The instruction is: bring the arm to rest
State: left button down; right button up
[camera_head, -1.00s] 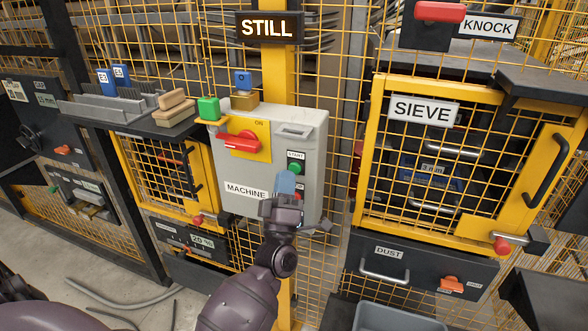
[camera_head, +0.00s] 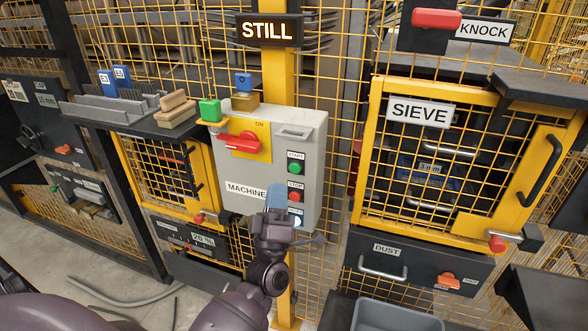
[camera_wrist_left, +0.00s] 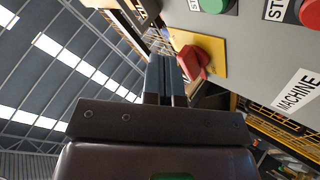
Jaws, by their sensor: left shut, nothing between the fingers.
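My left gripper (camera_head: 275,200) is in front of the lower part of the grey machine box (camera_head: 310,135) in the head view. Its blue-grey fingers point up and are shut with nothing between them. In the left wrist view the closed fingers (camera_wrist_left: 165,78) stand out against the roof, with the red switch handle (camera_wrist_left: 193,62) close beside them in the picture. In the head view the box carries that red handle (camera_head: 238,143) on a yellow plate, a green start button (camera_head: 295,168) and a red stop button (camera_head: 295,197). My right gripper does not show.
A lit sign (camera_head: 268,29) reads STILL. A yellow mesh door marked SIEVE (camera_head: 419,111) is at the right, above a dark DUST drawer (camera_head: 387,251). A grey bin (camera_head: 398,315) stands below. A shelf with brushes and blocks (camera_head: 120,120) is at the left.

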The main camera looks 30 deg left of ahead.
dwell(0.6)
pick_arm(q)
jog(key=w+d+f+m+g+h, duration=0.1)
jog(key=w+d+f+m+h, duration=0.25)
jog(key=m+h, duration=0.6)
jog(key=s+d+f+m+g+h, duration=0.1)
jog(key=s+f+m+g, duration=0.15)
jog(key=f, duration=0.35)
jog(key=s+d+f+m+g+h, duration=0.2)
jog(key=f+m+g, duration=0.1)
jog(key=f+m, duration=0.15)
jog(key=s+a+f+m+g+y, duration=0.1)
jog(key=s+f+g, duration=0.5)
jog(key=s+f, duration=0.9)
jog(key=s+a+m, duration=0.1)
jog(key=s, duration=0.1)
jog(key=shift+s+f+g, duration=0.15)
jog(key=shift+s+g, duration=0.2)
jog(key=shift+s, duration=0.05)
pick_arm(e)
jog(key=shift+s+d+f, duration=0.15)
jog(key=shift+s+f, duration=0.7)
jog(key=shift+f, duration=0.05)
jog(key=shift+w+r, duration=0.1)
